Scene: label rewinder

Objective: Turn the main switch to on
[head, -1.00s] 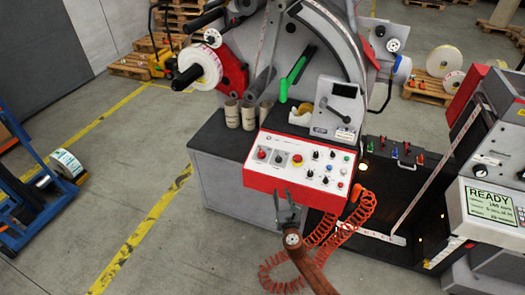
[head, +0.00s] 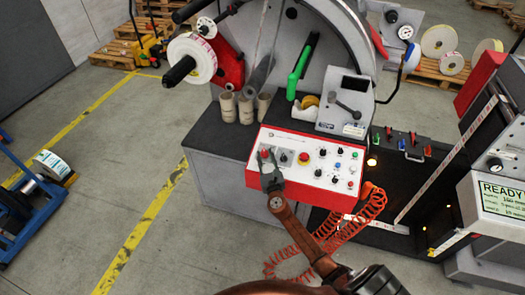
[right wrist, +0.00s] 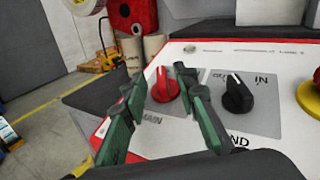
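The red main switch (right wrist: 165,85) sits on a grey plate marked MAIN on the control panel (head: 340,180), its white pointer line directed roughly upward in the right wrist view. In the head view it shows only partly (head: 264,154), behind my gripper. My right gripper (head: 268,163) is at the panel's left end. In the right wrist view its green fingers (right wrist: 157,95) are spread on either side of the red knob, with a gap visible around it. I cannot tell whether a finger touches it. My left gripper is out of view.
A black knob (right wrist: 238,92) stands close to the right of the red one, then a red emergency button (head: 304,156) on yellow. Cardboard cores (head: 246,108) stand behind the panel. A coiled orange hose (head: 350,222) hangs below it. Floor to the left is open.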

